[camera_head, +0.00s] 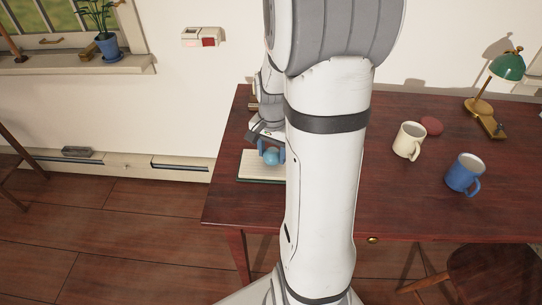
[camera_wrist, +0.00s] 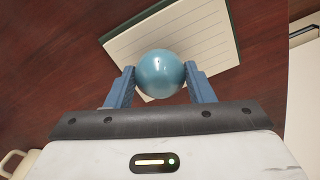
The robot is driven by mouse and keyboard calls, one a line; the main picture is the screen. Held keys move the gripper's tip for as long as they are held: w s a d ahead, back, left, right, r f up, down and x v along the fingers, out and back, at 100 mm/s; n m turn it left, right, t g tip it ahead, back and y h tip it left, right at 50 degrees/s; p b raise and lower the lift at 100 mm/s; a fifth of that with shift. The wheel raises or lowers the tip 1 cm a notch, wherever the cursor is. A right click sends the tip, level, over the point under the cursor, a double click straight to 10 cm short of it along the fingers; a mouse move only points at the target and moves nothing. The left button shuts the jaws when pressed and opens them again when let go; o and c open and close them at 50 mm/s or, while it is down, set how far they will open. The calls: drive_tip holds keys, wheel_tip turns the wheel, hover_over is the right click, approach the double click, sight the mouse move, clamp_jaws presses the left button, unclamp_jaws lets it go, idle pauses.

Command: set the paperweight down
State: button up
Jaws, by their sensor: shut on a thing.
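The paperweight (camera_wrist: 159,73) is a glossy blue ball. It sits between the two blue fingers of my gripper (camera_wrist: 160,84) in the wrist view, and the fingers are shut on it. In the head view the paperweight (camera_head: 271,157) shows small beside my arm, with my gripper (camera_head: 268,154) around it. A lined notepad (camera_wrist: 205,40) with a dark green edge lies behind and below the ball. The notepad (camera_head: 258,172) is on the left part of the desk in the head view. I cannot tell whether the ball touches the paper.
A chair (camera_head: 490,272) stands at the front right. My arm hides the desk's middle.

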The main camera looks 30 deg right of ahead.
drive_tip(key=shift+f, duration=0.6)
drive_tip(key=shift+f, duration=0.2)
drive_tip(key=o, duration=1.1)
